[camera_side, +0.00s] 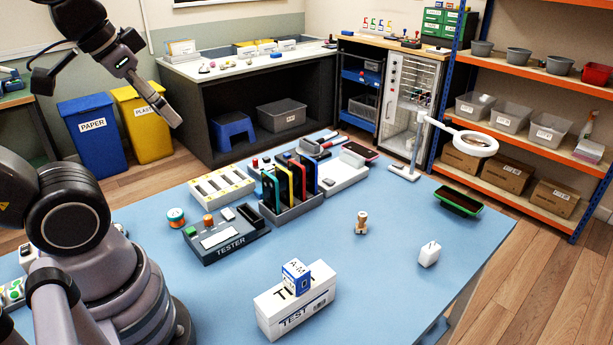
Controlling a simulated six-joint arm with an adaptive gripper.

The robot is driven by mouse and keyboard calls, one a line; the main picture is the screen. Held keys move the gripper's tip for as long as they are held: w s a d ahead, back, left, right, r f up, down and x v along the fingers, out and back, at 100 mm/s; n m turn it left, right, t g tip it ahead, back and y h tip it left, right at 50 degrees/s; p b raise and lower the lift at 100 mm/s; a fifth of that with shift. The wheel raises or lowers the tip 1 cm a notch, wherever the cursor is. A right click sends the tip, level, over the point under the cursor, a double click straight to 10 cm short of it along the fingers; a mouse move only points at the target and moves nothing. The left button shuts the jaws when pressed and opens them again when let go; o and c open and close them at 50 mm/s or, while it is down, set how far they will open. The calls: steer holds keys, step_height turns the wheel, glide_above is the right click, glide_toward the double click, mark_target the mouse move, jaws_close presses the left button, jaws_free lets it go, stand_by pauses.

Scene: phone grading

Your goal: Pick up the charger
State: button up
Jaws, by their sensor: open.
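The charger looks to be the small white block (429,255) with short prongs on top, standing near the right edge of the blue table. My gripper (174,118) is at the upper left, high above the table and pointing down to the right. It is open, and I see nothing in it. It is far from the white block, with most of the table's width between them.
A white box (294,314) with a small blue box (296,276) on it stands at the front. A wooden figure (361,222), a green-edged tray (458,202), a phone rack (288,208), a tester (226,239) and a lamp (473,143) stand around. The table (380,280) is clear around the white block.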

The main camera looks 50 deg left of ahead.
stand_by(0.7)
steer(key=w+d+f+m+t, duration=0.1)
steer(key=w+f, duration=0.2)
steer(key=w, duration=0.7)
steer(key=w+f+m+t, duration=0.2)
steer(key=w, duration=0.8)
steer(key=w+d+f+m+t, duration=0.1)
steer(key=w+f, duration=0.2)
steer(key=w, duration=0.8)
steer(key=m+h, duration=0.4)
steer(key=h, duration=0.5)
glide_toward(435, 243)
steer(key=shift+t, duration=0.3)
steer(key=x, duration=0.4)
steer(key=shift+w+d+f, duration=0.1)
steer(key=shift+w+d, duration=0.1)
steer(key=shift+w, duration=0.15)
steer(key=shift+s+x, duration=0.2)
steer(key=shift+x, duration=2.75)
steer(key=shift+d+f, duration=0.1)
steer(key=shift+f, duration=0.05)
steer(key=c, duration=0.9)
steer(key=shift+s+f, duration=0.1)
jaws_close()
